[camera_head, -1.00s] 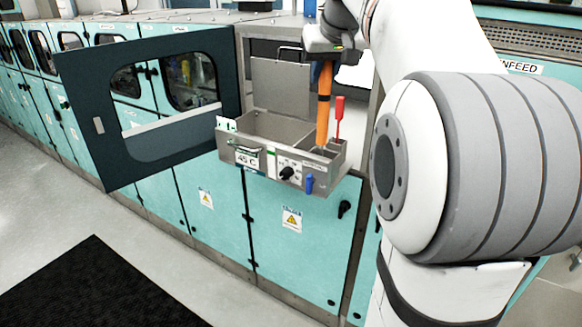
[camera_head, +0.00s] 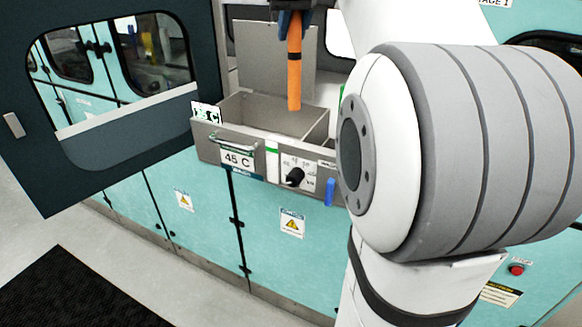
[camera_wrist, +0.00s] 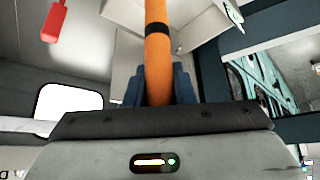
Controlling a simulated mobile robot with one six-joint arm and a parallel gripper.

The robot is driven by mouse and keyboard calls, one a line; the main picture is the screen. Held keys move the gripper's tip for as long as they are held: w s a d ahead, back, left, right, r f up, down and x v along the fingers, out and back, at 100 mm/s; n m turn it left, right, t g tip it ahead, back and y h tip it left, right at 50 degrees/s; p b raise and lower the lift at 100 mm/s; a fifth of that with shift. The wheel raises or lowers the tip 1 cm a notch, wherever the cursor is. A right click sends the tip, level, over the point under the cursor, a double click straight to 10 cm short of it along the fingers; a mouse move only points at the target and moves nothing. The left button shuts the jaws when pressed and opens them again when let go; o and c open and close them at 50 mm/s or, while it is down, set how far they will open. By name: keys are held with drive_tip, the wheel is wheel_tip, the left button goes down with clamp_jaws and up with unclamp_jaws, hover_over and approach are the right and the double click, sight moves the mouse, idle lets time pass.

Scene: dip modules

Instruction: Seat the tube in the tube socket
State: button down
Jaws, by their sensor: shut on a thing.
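The tube is an orange rod with a black band (camera_head: 295,75), upright in the head view. My gripper (camera_head: 292,14) is shut on its upper part, at the top edge of the picture. The tube's lower end is in front of the grey metal module's open bin (camera_head: 235,105); it looks raised, not standing in anything. In the wrist view the tube (camera_wrist: 157,60) runs up between the blue fingers of my gripper (camera_wrist: 160,85). The tube socket cannot be made out; my arm covers the module's right end in the head view.
A dark-framed door (camera_head: 110,150) stands open at left. A red piece (camera_wrist: 54,22) shows in the wrist view.

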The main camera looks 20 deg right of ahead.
sight(296, 108)
wheel_tip(296, 108, down, 18)
drive_tip(key=shift+w+d+f+b, duration=0.15)
drive_tip(key=shift+f+b, duration=0.1)
drive_tip(key=shift+b, duration=0.1)
drive_tip(key=shift+f, duration=0.1)
drive_tip(key=c, duration=1.2)
unclamp_jaws()
drive_tip(key=shift+c, duration=0.2)
drive_tip(key=shift+r, duration=0.25)
drive_tip(key=d+v, duration=0.1)
drive_tip(key=v, duration=1)
drive_tip(key=s+a+f+g, duration=0.1)
drive_tip(key=s+a+f, duration=0.3)
drive_tip(key=f, duration=0.4)
drive_tip(key=s+a+f+n+g, duration=0.1)
drive_tip(key=s+a+f, duration=0.4)
drive_tip(key=f, duration=0.3)
drive_tip(key=s+a+f+g, duration=0.1)
drive_tip(key=s+a+f, duration=0.3)
drive_tip(key=f, duration=0.5)
drive_tip(key=shift+s+a+g+y+b, duration=0.3)
drive_tip(key=shift+s+a+y+b, duration=0.1)
drive_tip(key=shift+s, duration=0.3)
